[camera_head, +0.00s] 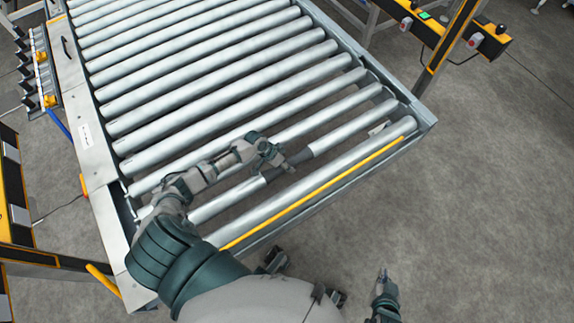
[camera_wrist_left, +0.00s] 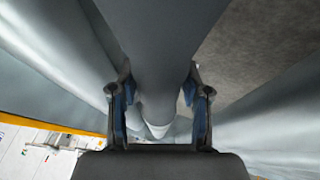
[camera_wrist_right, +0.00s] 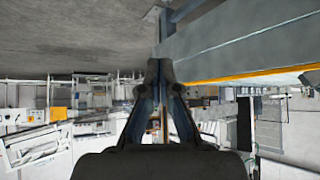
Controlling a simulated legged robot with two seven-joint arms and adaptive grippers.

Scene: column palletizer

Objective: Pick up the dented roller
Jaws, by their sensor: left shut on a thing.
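The dented roller (camera_head: 348,131) lies in the conveyor, second from its near end, with a narrower dark stretch around its middle. My left gripper (camera_head: 282,168) is at that middle stretch, reaching down from above. In the left wrist view the dented roller (camera_wrist_left: 160,50) runs between the two fingers, one on each side, and the gripper is shut on it. The roller appears to lie level with its neighbours; its left end is partly hidden by my left arm. My right gripper (camera_head: 383,275) is off the conveyor, low at the front right. In the right wrist view its fingertips (camera_wrist_right: 159,68) meet, with nothing between them.
Other grey rollers (camera_head: 215,118) fill the conveyor frame. The end roller (camera_head: 330,172) lies beside the dented one, with a yellow strip (camera_head: 310,194) along the near edge. A black and yellow post (camera_head: 452,45) stands at the upper right. The floor on the right is clear.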

